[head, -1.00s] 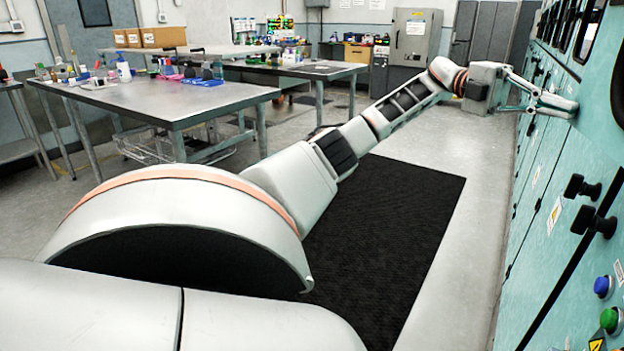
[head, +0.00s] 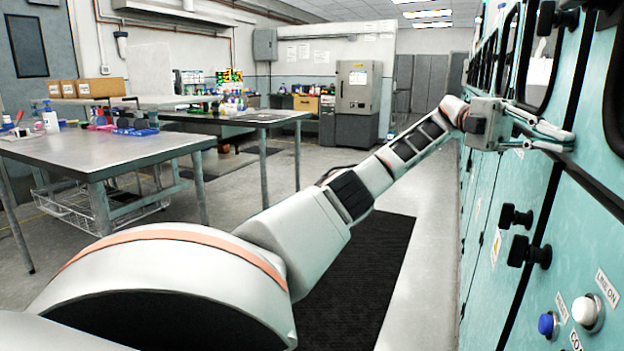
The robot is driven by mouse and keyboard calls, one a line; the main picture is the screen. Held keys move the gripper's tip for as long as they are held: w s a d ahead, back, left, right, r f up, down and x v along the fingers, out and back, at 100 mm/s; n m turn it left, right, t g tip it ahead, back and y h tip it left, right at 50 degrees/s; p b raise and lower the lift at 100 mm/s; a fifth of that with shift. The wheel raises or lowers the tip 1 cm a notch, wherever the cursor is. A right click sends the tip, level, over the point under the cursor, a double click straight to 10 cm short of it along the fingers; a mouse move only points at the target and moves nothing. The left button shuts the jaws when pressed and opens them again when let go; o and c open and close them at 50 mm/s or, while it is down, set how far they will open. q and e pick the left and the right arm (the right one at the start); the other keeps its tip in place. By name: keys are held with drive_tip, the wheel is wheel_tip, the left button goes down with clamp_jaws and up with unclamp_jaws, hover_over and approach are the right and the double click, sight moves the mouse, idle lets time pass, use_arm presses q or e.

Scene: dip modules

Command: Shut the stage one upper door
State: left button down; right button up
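My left gripper (head: 563,140) is at the upper right, at the end of my long white arm. Its slim fingers come together at the tips and look shut, with nothing seen between them. The tips are in front of the teal cabinet front (head: 577,215), touching it or very close; I cannot tell which. The upper part of this front has dark-framed windows (head: 545,55) and dark seams. I cannot tell which panel is the stage one upper door, or how far open it stands. My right gripper is not in view.
Black latch knobs (head: 515,216) stick out of the cabinet below the gripper. A blue button (head: 547,325) and a white button (head: 587,311) sit lower down. A metal table (head: 110,158) stands on the left. A black mat (head: 352,290) lies on the floor, with a clear aisle beside the cabinet.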

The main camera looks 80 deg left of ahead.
use_arm(q)
drive_tip(key=shift+w+d, duration=0.4)
drive_tip(key=r, duration=1)
drive_tip(key=shift+s+a+r, duration=0.2)
drive_tip(key=shift+s+a, duration=0.1)
drive_tip(key=shift+s, duration=0.05)
